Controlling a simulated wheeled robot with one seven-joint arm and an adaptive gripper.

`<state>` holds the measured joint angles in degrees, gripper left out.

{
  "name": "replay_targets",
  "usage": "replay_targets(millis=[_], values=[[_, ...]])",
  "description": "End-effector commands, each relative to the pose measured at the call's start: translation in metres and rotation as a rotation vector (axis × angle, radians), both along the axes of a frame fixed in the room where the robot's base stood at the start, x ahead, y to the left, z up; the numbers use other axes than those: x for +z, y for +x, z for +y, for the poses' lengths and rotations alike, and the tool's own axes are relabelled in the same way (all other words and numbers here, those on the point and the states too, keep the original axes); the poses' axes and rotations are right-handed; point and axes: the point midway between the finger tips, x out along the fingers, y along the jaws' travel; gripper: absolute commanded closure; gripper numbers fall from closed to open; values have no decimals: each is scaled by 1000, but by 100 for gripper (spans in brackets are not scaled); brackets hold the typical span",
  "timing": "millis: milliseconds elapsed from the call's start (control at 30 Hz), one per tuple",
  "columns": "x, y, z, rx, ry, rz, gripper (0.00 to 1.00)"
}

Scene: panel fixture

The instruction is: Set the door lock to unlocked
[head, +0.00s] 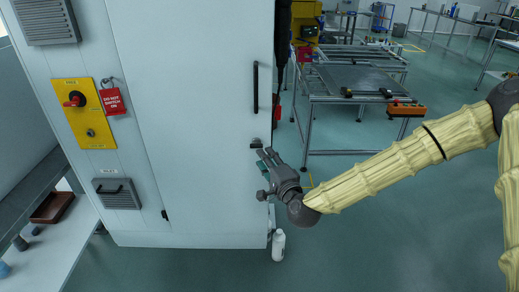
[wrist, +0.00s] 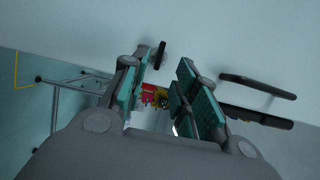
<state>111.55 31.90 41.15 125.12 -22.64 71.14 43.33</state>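The tall pale cabinet door (head: 200,120) stands closed in the head view. A small lock fitting (head: 256,144) with a dark piece sits near its right edge, below the black vertical handle (head: 255,87). My gripper (head: 265,158) is just below and right of the lock fitting, partly overlapping the door edge. In the wrist view its two teal-padded fingers (wrist: 163,92) are apart, with nothing held between them. A small dark elongated piece (wrist: 160,55), apparently the lock's lever, stands beyond the left fingertip, apart from it. The handle (wrist: 258,86) is to the right. The lock's setting cannot be read.
A yellow panel (head: 84,113) with a red switch and a red tag (head: 112,101) is on the cabinet's left part. A white bottle (head: 279,246) stands on the floor near the door's lower corner. A metal worktable (head: 355,80) stands behind my arm.

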Motion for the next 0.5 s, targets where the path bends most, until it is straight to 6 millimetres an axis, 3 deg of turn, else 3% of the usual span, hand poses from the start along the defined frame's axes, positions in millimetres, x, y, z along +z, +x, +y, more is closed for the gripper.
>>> replay_targets(millis=[200,500], values=[[0,32,14,1,-3,-1,71],[-1,54,23,1,-1,1,71]])
